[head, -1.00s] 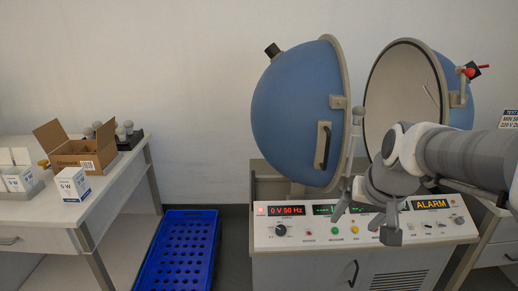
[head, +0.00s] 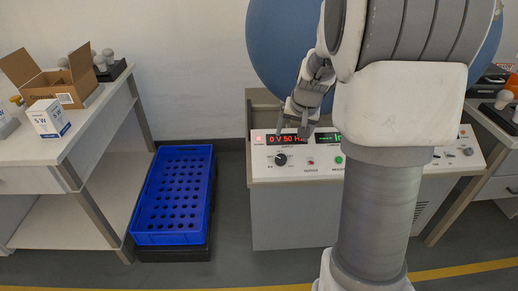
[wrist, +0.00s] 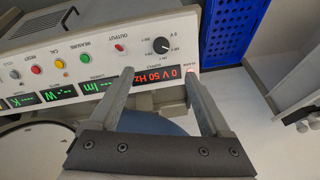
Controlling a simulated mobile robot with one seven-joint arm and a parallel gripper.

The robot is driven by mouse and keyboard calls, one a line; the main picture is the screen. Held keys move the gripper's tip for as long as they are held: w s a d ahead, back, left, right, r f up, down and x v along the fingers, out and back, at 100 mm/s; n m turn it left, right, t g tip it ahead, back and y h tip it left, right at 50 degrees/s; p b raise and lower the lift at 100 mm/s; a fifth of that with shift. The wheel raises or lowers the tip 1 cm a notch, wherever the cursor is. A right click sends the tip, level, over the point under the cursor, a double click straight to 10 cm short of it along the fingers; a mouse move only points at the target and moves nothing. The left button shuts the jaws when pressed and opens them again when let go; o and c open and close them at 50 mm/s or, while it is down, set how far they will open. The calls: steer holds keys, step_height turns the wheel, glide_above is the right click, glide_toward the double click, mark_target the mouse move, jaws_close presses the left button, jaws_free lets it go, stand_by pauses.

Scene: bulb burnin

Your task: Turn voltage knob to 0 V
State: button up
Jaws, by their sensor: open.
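The voltage knob (head: 281,159) is a round black dial with a white pointer line on the left part of the white control panel (head: 318,167). It also shows in the wrist view (wrist: 161,45), upside down, beyond the fingertips. The red supply display (head: 287,140) above it reads "0 V 50 Hz". My gripper (head: 291,129) is open and empty, its fingers in front of and above the display. In the wrist view the fingertips (wrist: 158,72) stand apart on either side of the display, and neither touches the knob.
A blue perforated crate (head: 178,198) stands on the floor left of the console. The left table (head: 65,140) holds an open cardboard box (head: 62,85) and a white bulb carton (head: 48,118). The blue sphere (head: 283,50) rises behind the panel. My arm hides the panel's middle.

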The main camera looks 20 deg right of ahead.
mark_target(281, 159)
steer(key=b+x, duration=0.4)
steer(key=x, duration=1.4)
steer(key=shift+w+f+b, duration=0.15)
steer(key=shift+w+b, duration=0.15)
steer(key=shift+b, duration=0.1)
jaws_close()
